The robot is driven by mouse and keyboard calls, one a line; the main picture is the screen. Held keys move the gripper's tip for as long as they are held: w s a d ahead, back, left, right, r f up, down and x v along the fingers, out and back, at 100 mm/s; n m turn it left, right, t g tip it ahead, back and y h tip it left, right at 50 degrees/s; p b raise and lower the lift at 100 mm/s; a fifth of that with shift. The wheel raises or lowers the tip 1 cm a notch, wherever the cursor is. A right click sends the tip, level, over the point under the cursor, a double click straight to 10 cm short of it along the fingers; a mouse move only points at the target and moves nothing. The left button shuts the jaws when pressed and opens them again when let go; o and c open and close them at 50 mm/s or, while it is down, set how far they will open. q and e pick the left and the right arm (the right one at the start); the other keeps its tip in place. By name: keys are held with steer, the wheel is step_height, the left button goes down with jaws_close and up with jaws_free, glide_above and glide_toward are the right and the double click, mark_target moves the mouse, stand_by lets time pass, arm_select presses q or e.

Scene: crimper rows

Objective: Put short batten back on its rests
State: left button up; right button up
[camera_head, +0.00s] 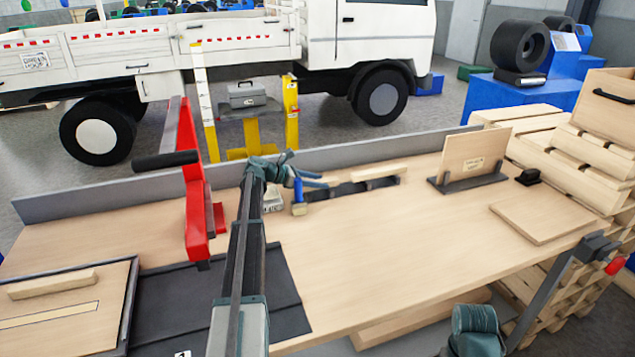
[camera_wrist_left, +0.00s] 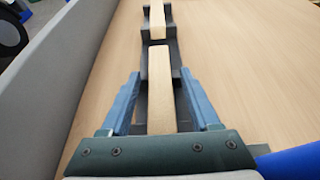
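A pale wooden batten (camera_wrist_left: 160,88) lies lengthwise between the two blue fingers of my left gripper (camera_wrist_left: 160,100) in the left wrist view. The fingers stand apart. In the head view my left gripper (camera_head: 318,180) is near the back wall of the bench, at the left end of a dark strip of rests (camera_head: 345,190). A batten (camera_head: 378,173) lies along the right part of that strip. My right gripper's fingers do not show.
A low grey wall (camera_head: 130,195) runs behind. A red lever frame (camera_head: 194,190) stands left. Another batten (camera_head: 52,284) lies on a board at far left. The middle bench (camera_head: 400,250) is clear.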

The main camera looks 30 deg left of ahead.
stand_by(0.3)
arm_select(q)
steer(key=p+v, duration=0.3)
steer(key=v, duration=0.4)
steer(key=shift+r, duration=0.15)
steer(key=shift+s+a, duration=0.15)
